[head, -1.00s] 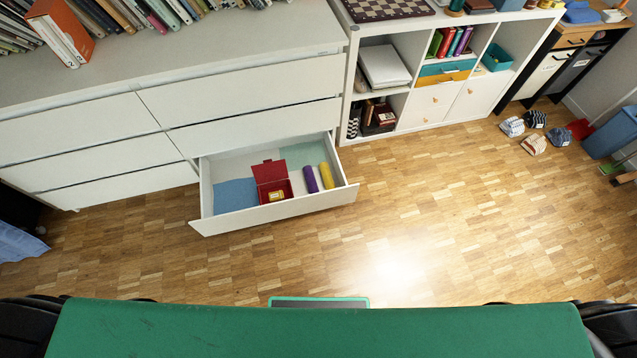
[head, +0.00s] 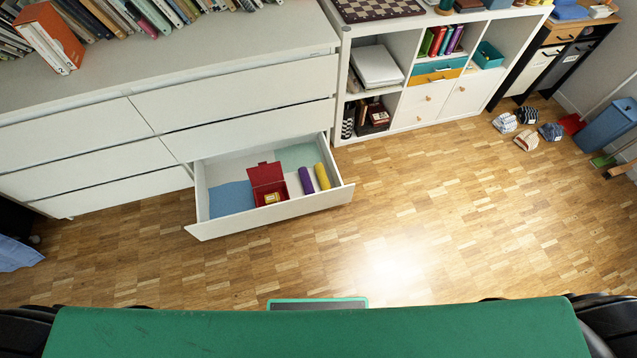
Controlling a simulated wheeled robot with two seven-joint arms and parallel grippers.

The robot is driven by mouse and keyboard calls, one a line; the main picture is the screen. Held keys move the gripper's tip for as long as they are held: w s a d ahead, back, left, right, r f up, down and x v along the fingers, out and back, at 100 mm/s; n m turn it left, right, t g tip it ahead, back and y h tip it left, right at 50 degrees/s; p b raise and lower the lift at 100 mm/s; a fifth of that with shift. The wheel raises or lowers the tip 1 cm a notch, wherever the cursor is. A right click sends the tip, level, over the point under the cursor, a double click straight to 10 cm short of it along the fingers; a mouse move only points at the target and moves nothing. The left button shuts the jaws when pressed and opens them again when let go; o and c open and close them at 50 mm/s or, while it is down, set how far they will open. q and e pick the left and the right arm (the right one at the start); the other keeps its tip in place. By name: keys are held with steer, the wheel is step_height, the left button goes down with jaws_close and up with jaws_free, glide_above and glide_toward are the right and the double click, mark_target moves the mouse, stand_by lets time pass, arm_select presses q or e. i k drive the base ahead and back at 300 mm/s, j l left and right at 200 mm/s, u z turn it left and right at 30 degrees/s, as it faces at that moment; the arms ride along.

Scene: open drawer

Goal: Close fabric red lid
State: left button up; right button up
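A small red box (head: 273,199) sits inside the open bottom drawer (head: 275,221) of the white dresser. Its red lid (head: 265,173) stands raised at the back of the box, so the box is open. A small yellow item (head: 272,198) shows inside the box. Neither of my grippers is in the head view. Only dark parts of my arms show at the lower left and lower right edges, well apart from the drawer.
Blue cloth (head: 231,198), a purple roll (head: 306,180) and a yellow roll (head: 322,176) lie in the drawer. A white cube shelf (head: 424,120) stands to the right. The wooden floor (head: 420,215) before the drawer is clear.

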mark_target(265, 173)
steer(key=i+l+u, duration=0.15)
steer(key=i, duration=0.25)
steer(key=i+l+u, duration=0.1)
steer(key=i+l, duration=0.15)
steer(key=i, duration=0.15)
steer(key=i+l+u, duration=0.15)
steer(key=i+l, duration=0.15)
steer(key=i, duration=0.1)
